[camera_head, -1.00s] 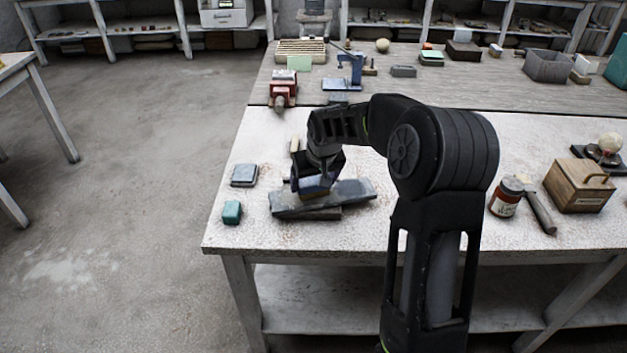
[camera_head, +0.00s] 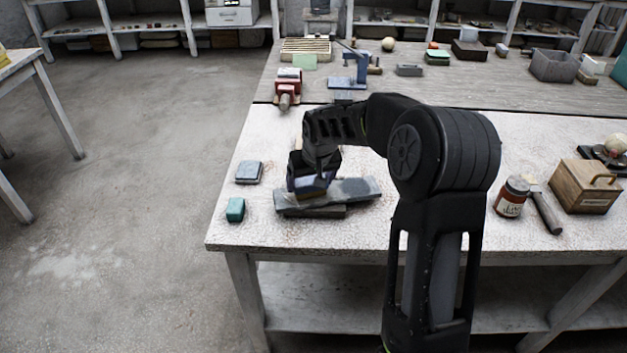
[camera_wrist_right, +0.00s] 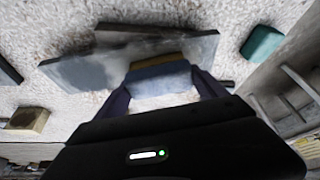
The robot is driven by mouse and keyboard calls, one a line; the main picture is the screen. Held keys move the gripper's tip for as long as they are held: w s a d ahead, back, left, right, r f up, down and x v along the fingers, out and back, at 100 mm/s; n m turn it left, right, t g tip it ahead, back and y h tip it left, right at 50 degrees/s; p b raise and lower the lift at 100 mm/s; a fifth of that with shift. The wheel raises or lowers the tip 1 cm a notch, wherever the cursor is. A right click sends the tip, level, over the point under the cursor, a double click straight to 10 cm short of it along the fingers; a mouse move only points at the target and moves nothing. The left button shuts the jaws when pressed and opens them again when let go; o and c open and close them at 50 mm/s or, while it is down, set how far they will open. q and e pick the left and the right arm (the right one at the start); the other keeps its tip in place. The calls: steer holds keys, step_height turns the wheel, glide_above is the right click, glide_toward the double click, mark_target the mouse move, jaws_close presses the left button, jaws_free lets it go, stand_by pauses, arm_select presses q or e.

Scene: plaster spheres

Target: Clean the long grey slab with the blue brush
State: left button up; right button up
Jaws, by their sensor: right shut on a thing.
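The long grey slab (camera_head: 352,190) lies near the left end of the front table, on a darker piece (camera_head: 312,212) that shows beneath its front edge. In the right wrist view the slab (camera_wrist_right: 85,68) extends left of the brush. My right gripper (camera_head: 312,186) is above the slab's left part, shut on the blue brush (camera_wrist_right: 160,82), which shows a blue band and a yellowish band between the fingers. The brush is down at the slab; whether it touches is hard to tell. My left gripper is not in view.
A grey block (camera_head: 249,172) and a teal block (camera_head: 235,209) stand left of the slab. A labelled jar (camera_head: 511,197), a hammer-like tool (camera_head: 545,211) and a wooden box (camera_head: 585,187) stand to the right. A red vise (camera_head: 289,88) is behind. Bare tabletop lies in front.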

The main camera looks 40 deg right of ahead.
mark_target(326, 176)
stand_by(0.6)
steer(key=shift+s+d, duration=0.15)
steer(key=shift+d, duration=0.35)
steer(key=shift+s+d, duration=0.15)
steer(key=shift+d, duration=0.35)
steer(key=shift+d, duration=0.1)
steer(key=shift+s+d, duration=0.2)
steer(key=shift+d, duration=0.3)
steer(key=shift+s+d, duration=0.15)
steer(key=shift+d, duration=0.35)
steer(key=shift+a, duration=0.15)
steer(key=shift+w+a, duration=0.2)
steer(key=shift+a, duration=0.3)
steer(key=shift+w+a, duration=0.15)
steer(key=shift+a, duration=0.3)
steer(key=shift+a, duration=0.1)
